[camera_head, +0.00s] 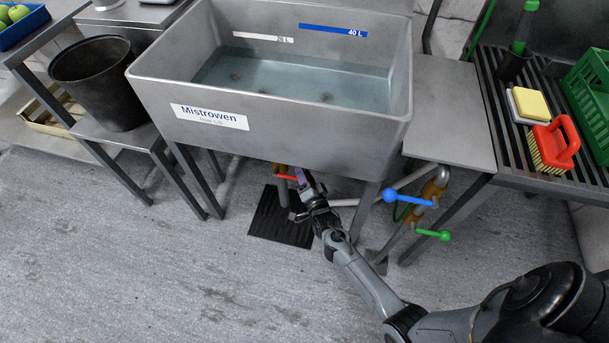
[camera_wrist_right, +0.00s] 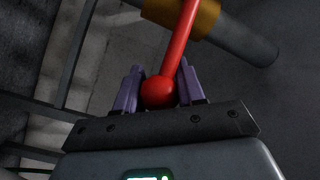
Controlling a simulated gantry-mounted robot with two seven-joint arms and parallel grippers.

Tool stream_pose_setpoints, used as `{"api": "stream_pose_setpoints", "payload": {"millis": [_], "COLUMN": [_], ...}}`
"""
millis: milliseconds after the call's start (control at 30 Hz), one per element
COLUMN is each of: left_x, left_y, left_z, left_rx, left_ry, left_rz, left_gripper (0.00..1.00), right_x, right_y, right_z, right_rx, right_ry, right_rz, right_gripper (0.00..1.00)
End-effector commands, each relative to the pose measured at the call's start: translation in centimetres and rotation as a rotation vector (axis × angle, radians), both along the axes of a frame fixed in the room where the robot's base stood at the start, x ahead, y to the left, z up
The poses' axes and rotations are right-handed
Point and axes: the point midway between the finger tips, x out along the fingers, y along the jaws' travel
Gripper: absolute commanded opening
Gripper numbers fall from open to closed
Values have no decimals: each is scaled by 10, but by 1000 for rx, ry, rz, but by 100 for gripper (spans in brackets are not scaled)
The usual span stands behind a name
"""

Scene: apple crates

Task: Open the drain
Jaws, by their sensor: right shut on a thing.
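The grey sink (camera_head: 260,140) labelled Mistrowen holds water with several brownish spots in it. Under it is a valve with a red lever (camera_head: 287,177). My right gripper (camera_head: 303,180) reaches under the sink's front edge to this lever. In the right wrist view the red lever (camera_wrist_right: 182,45) ends in a round red knob, and my right gripper (camera_wrist_right: 159,92) is shut on that knob between its purple fingers. The lever runs up to a brass-coloured valve body (camera_wrist_right: 190,14) on a grey pipe (camera_wrist_right: 245,42). My left gripper is not in view.
A blue lever (camera_head: 405,197) and a green lever (camera_head: 434,234) sit on pipes to the right. A black floor grate (camera_head: 280,220) lies below. Sink legs stand close by. A black bucket (camera_head: 100,85) is left; a red brush (camera_head: 553,145) and sponges lie on the right rack.

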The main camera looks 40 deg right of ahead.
Motion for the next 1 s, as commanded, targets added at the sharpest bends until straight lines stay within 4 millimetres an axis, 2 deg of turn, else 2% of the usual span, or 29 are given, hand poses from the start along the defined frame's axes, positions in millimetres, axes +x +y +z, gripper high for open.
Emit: {"api": "stream_pose_setpoints", "payload": {"millis": [167, 267, 700, 1000], "left_x": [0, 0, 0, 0], "left_y": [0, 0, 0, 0], "left_z": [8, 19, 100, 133], "left_rx": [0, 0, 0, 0], "left_ry": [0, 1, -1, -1], "left_rz": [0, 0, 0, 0], "left_gripper": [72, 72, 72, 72], "right_x": [0, 0, 5, 13], "right_y": [0, 0, 3, 8], "right_z": [5, 11, 43, 56], "right_rx": [-10, -26, -192, -302], "right_ry": [13, 37, 277, 428], "right_rz": [-1, 0, 0, -1], "right_gripper": [0, 0, 0, 0]}}
